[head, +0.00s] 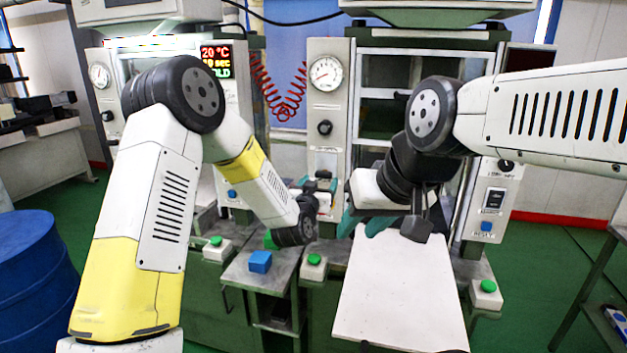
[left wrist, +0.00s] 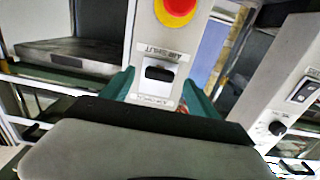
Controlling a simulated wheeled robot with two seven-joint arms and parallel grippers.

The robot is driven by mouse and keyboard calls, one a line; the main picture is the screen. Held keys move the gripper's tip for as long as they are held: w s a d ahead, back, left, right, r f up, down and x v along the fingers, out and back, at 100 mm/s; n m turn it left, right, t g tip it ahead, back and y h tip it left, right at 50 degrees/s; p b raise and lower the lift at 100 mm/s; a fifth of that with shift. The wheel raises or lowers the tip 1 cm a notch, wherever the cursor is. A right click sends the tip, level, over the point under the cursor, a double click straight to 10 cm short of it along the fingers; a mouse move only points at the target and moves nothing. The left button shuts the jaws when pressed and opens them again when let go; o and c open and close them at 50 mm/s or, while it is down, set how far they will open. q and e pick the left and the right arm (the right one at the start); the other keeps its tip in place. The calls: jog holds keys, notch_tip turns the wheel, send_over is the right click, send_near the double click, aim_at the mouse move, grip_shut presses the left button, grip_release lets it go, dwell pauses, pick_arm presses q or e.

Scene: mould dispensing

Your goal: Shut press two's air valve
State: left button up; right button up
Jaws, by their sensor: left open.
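The air valve shows in the left wrist view as a black handle (left wrist: 159,74) on a pale panel, between two small labels. The view is upside down, and the lettering is hard to read. My left gripper's teal fingers (left wrist: 160,92) are open, one on each side of the handle. I cannot tell whether they touch it. In the head view my left gripper (head: 320,186) is at the lower left column of the right-hand press (head: 326,100), and its wrist partly hides the valve. My right gripper (head: 364,224) appears open and empty above a white board.
A red and yellow stop button (left wrist: 176,8) is close to the valve. The column also carries a gauge (head: 325,74) and a black knob (head: 324,127). The white board (head: 395,290) lies before the press. A blue block (head: 260,261) and green buttons (head: 314,259) are nearby.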

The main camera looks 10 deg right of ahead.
pick_arm(q)
jog(key=v, duration=0.4)
jog(key=shift+s, duration=0.15)
